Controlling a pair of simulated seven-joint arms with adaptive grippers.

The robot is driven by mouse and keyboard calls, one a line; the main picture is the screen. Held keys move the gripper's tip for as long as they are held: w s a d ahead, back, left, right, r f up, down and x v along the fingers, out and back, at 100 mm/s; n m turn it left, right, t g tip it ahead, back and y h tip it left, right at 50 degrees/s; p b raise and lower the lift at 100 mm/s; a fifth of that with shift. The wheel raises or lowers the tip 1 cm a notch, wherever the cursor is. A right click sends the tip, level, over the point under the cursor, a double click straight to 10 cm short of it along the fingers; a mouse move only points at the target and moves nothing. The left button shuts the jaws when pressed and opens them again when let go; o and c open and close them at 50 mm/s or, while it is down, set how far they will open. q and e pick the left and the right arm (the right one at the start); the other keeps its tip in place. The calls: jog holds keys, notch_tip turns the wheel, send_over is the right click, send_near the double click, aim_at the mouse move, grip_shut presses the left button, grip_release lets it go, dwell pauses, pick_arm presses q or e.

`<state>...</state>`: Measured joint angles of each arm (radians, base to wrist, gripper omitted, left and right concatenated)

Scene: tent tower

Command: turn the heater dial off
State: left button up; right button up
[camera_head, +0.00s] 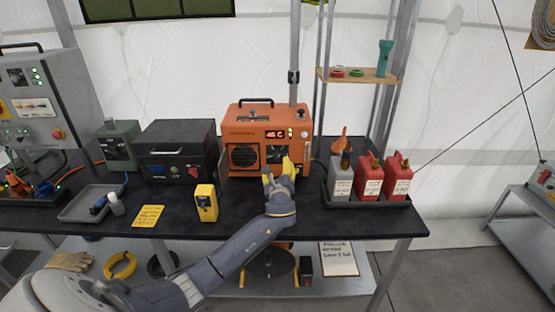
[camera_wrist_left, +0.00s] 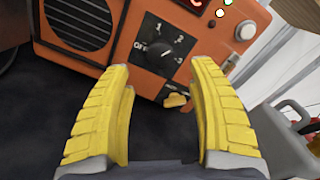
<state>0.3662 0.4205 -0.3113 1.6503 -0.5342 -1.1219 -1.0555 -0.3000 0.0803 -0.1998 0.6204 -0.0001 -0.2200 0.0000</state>
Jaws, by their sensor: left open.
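The orange heater (camera_head: 243,135) stands on the dark table with a lit red display on its front. In the left wrist view its dial (camera_wrist_left: 162,48) is a dark knob on a black plate marked OFF, 1, 2 and 3. The knob's light mark seems to point towards 3, on the side away from OFF. My left gripper (camera_head: 278,172), with yellow fingers, is in front of the heater's lower right front. In the left wrist view the left gripper (camera_wrist_left: 165,110) is open and empty, with the dial beyond the gap and apart from the fingers. My right gripper is out of view.
A dark case (camera_head: 178,150) and a yellow device (camera_head: 205,203) stand left of the heater. Red fuel cans (camera_head: 369,178) and a grey can (camera_head: 341,180) stand in a tray to the right.

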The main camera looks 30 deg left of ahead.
aim_at(277, 158)
pick_arm(q)
jog(key=shift+x, duration=3.55)
grip_shut()
